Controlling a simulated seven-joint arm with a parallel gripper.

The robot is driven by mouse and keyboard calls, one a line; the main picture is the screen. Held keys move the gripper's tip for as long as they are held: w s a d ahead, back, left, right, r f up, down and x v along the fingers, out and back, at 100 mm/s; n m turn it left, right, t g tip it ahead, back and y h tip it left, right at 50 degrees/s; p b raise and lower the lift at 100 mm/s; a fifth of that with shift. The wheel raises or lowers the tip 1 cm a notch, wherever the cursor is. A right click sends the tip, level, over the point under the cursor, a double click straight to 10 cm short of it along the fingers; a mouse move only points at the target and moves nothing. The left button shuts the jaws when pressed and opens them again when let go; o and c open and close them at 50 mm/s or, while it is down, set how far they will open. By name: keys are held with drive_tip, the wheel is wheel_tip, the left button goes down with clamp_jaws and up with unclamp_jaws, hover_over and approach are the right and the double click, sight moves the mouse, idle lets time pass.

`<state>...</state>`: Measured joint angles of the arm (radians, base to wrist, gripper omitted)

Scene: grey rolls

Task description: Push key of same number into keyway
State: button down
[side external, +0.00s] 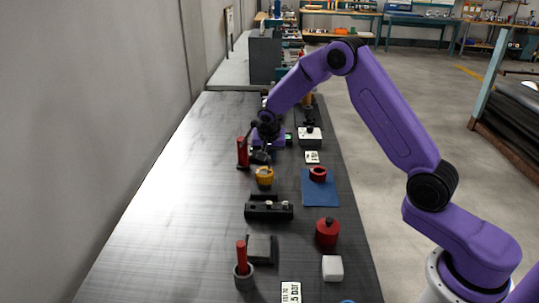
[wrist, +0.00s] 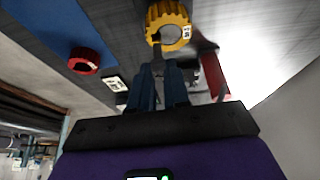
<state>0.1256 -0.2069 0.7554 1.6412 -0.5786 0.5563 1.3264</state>
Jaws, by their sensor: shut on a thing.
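A yellow toothed hub (side external: 264,177) stands on the dark bench; in the wrist view the yellow hub (wrist: 153,20) shows a round bore and a small white number tag (wrist: 186,32), too small to read. My gripper (wrist: 160,70) is just behind the hub, its fingers pointing at it. The fingers are shut on a small piece, apparently a key, mostly hidden between them. Whether it touches the hub cannot be told. In the side view my gripper (side external: 264,156) is low over the bench. A black slotted block (side external: 268,213) holds small pale pieces in front of the hub.
A red upright piece (side external: 242,153) stands close left of my gripper. A blue mat (side external: 319,194) with a red ring (side external: 318,173) lies to the right, with a white tag card (side external: 312,157) behind it. A red canister (side external: 327,233) and white block (side external: 332,268) stand nearer. The bench's left side is clear.

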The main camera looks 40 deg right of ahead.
sight(269, 165)
drive_tip(key=shift+f, duration=2.1)
drive_tip(key=c, duration=1)
unclamp_jaws()
drive_tip(key=v, duration=1.7)
drive_tip(key=shift+a+r, duration=0.2)
drive_tip(key=shift+s, duration=0.1)
